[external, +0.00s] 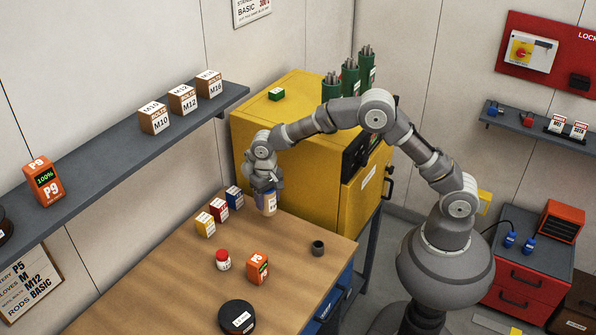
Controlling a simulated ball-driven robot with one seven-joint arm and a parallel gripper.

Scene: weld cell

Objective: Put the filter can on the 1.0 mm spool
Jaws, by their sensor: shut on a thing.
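My gripper (266,187) is shut on a small can (267,204) with a blue top and a pale label, which I take to be the filter can. It holds the can upright near the back edge of the wooden bench, by the yellow cabinet. I cannot tell whether the can touches the bench. A black spool (232,311) with a white label lies flat at the front of the bench, well apart from my gripper. Its label is too small to read. Another dark round thing (4,232) is cut off at the left edge, on the shelf.
Yellow, red and blue boxes (219,210) stand in a row left of the can. A red-capped jar (223,261), an orange P9 device (258,267) and a dark cup (318,248) stand on the bench (165,275). The yellow cabinet (285,130) rises behind.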

